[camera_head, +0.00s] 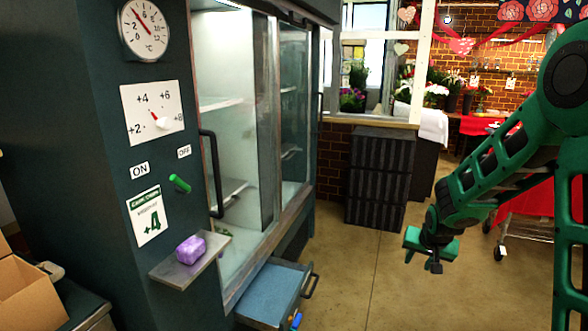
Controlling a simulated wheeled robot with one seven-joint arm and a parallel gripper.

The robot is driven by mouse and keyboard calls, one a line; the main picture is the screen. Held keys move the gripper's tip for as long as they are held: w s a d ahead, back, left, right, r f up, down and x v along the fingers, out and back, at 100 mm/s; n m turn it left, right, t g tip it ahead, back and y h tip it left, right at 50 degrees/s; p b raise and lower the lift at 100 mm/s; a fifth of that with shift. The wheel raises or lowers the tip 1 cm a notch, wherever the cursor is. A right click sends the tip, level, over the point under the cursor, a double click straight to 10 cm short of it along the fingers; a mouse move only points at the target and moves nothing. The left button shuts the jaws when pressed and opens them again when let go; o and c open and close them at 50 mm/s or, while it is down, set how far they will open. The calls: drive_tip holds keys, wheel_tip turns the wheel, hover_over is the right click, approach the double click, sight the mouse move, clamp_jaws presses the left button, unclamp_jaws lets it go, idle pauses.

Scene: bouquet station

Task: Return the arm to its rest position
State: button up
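My green arm comes in from the right side of the head view. My gripper (434,262) hangs at the arm's lower end, over the floor to the right of the fridge. It points down and nothing shows in it. The fingers are small and dark here, so I cannot tell whether they are open or shut. The gripper is apart from the fridge and from the pulled-out drawer (271,290).
A dark fridge cabinet (95,110) with glass doors stands left. A purple block (190,250) lies on its small shelf (172,272). A cardboard box (30,298) is at lower left. Black crates (378,178) are stacked behind. The middle floor (375,275) is free.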

drive_tip(key=s+d+r+g, duration=0.2)
drive_tip(key=s+d+r, duration=0.15)
drive_tip(key=s, duration=0.55)
drive_tip(key=s+d+r+g, duration=0.1)
drive_tip(key=s+d+r, duration=0.3)
drive_tip(key=s, duration=0.5)
drive_tip(key=s+a+r+g+y, duration=0.1)
drive_tip(key=s+r, duration=0.1)
drive_tip(key=s, duration=0.9)
drive_tip(key=s+a+r+m+g, duration=0.1)
drive_tip(key=s+a+g, duration=0.1)
drive_tip(key=s, duration=0.8)
drive_tip(key=shift+s+r+y, duration=0.35)
drive_tip(key=shift+r+y, duration=0.05)
drive_tip(key=shift+a, duration=0.1)
drive_tip(key=shift+w+f, duration=0.25)
drive_tip(key=shift+w, duration=0.4)
